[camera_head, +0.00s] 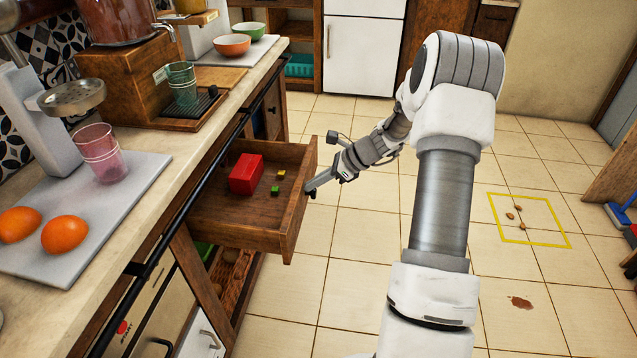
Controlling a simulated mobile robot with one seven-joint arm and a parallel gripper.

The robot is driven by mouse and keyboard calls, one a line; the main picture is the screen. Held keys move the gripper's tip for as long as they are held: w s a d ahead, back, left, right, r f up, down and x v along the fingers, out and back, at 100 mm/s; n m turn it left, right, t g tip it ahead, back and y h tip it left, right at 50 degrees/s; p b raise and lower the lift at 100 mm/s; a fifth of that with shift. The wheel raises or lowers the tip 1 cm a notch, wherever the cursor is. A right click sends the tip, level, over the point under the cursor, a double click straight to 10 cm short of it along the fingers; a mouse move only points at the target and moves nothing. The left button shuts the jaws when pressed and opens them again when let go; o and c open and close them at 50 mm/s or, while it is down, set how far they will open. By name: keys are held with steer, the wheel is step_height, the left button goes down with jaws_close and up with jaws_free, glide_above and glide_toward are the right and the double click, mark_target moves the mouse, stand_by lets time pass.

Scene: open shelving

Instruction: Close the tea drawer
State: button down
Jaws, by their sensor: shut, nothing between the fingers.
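The tea drawer (245,226) is a wooden drawer pulled out from under the counter on the left. Inside it lie a red box (246,174), a small yellow cube (281,173) and a small green cube (275,190). My gripper (309,190) is shut and empty, with its tips at the outer face of the drawer front. Whether the tips touch the front I cannot tell. The drawer's outer front face is mostly hidden from this view.
The counter (150,210) with a black rail (178,220) along its edge runs above the drawer. Cups, oranges and a wooden dispenser stand on it. Tiled floor (340,260) is open to the right, with a yellow square marking (530,244) holding several small brown items.

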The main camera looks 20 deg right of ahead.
steer(key=w+a+p, duration=0.1)
steer(key=w+a, duration=0.2)
steer(key=a, duration=0.2)
steer(key=w+a+p, duration=0.2)
steer(key=w+a, duration=0.2)
steer(key=a, duration=0.2)
steer(key=w+a+p, duration=0.1)
steer(key=w+a, duration=0.3)
steer(key=a, duration=0.2)
steer(key=shift+w, duration=0.25)
steer(key=shift+s, duration=0.1)
